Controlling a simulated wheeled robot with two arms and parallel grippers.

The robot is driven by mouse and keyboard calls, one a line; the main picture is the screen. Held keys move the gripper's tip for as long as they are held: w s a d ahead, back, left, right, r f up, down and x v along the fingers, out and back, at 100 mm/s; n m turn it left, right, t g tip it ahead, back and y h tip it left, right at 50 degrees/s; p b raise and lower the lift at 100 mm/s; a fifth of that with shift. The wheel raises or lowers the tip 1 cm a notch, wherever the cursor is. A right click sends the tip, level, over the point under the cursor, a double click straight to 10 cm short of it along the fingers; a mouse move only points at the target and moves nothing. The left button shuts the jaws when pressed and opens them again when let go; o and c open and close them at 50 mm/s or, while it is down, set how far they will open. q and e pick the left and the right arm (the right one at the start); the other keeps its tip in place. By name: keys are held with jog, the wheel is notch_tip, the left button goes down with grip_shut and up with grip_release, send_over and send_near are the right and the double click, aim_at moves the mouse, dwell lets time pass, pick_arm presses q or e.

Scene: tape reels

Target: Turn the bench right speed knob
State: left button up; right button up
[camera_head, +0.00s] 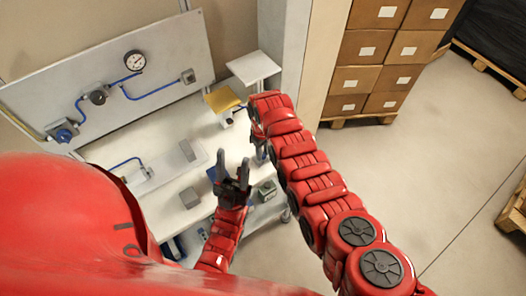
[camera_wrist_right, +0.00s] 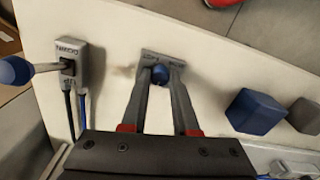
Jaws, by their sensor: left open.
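The speed knob (camera_wrist_right: 160,74) is a small round blue knob on a grey labelled plate (camera_wrist_right: 150,56), lying on the white bench top (camera_wrist_right: 110,30) in the right wrist view. My right gripper (camera_wrist_right: 163,88) has one finger on each side of the knob and appears closed on it, with little or no gap. In the head view my right arm (camera_head: 310,170) reaches over the bench's right side and hides the knob. My left gripper (camera_head: 233,172) is open and empty over the bench's front part, fingers pointing away from me.
A lever switch box (camera_wrist_right: 76,62) stands left of the knob. A blue block (camera_wrist_right: 255,111) and a grey block (camera_wrist_right: 303,115) are to its right. A back panel (camera_head: 165,60) carries a gauge (camera_head: 134,61).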

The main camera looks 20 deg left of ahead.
grip_shut()
jog(key=n+b, duration=0.1)
jog(key=n, duration=0.1)
jog(key=shift+f+n+b, duration=0.2)
jog(key=shift+n+b, duration=0.2)
jog(key=n+b, duration=0.2)
jog(key=n, duration=0.1)
jog(key=shift+n, duration=0.3)
jog(key=shift+d+n+b, duration=0.1)
jog(key=shift+n+b, duration=0.6)
jog(key=shift+n, duration=0.2)
jog(key=n+b, duration=0.6)
jog(key=b, duration=0.2)
jog(key=shift+f+n+b, duration=0.1)
jog(key=shift+n+b, duration=0.2)
jog(key=shift+n, duration=0.1)
jog(key=shift+r+n+b, duration=0.25)
jog(key=shift+n+b, duration=0.85)
jog(key=shift+b, duration=0.15)
